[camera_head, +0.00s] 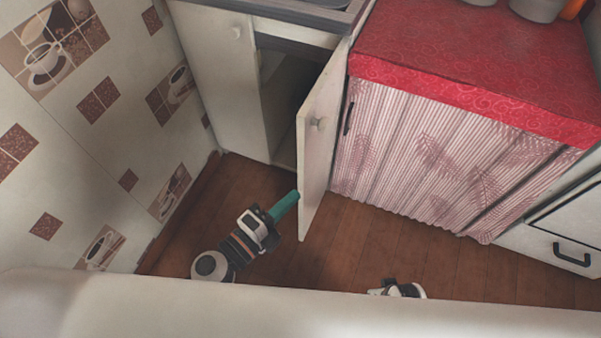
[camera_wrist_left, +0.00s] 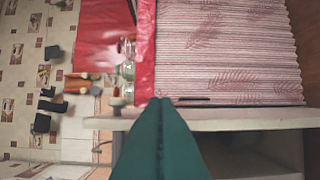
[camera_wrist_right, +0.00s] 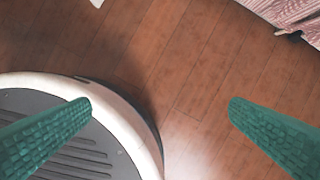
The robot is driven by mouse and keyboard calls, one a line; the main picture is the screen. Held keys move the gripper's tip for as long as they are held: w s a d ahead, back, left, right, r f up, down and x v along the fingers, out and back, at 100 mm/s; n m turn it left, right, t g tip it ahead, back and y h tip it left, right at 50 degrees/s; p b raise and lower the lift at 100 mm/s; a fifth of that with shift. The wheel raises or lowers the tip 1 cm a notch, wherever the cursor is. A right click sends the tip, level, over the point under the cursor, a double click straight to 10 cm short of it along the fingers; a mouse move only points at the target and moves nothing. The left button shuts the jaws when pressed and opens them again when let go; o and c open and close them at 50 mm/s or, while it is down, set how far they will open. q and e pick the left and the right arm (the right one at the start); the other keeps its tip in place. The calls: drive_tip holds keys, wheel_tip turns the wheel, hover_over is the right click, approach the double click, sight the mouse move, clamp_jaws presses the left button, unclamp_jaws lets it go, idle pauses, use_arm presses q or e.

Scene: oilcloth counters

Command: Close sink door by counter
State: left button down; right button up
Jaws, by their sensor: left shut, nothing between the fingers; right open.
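The sink cabinet door (camera_head: 322,130) is white with a small round knob (camera_head: 317,124) and stands wide open, sticking out from the sink cabinet (camera_head: 230,75). The dark inside of the cabinet shows left of it. My left gripper (camera_head: 295,194) is shut and empty, with its green fingertips at the door's lower part in the head view. In the left wrist view the shut fingers (camera_wrist_left: 160,101) overlap the door's edge (camera_wrist_left: 235,120); I cannot tell whether they touch it. My right gripper (camera_wrist_right: 160,105) is open and empty above the floor.
A counter with a red oilcloth (camera_head: 460,60) and a pleated pink curtain (camera_head: 420,160) stands right of the door. A tiled wall (camera_head: 80,130) bounds the left side. The wooden floor (camera_head: 350,240) is clear in front. A drawer with a black handle (camera_head: 572,254) is at the far right.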

sight(302, 164)
use_arm(q)
drive_tip(key=x, duration=1)
drive_tip(key=a, duration=0.1)
drive_tip(key=w+a, duration=0.1)
drive_tip(key=a, duration=0.1)
drive_tip(key=shift+w+a+r, duration=0.1)
drive_tip(key=shift+a+r, duration=0.05)
drive_tip(key=shift+a, duration=0.15)
use_arm(e)
drive_tip(key=shift+r, duration=0.1)
use_arm(q)
drive_tip(key=shift+a, duration=0.15)
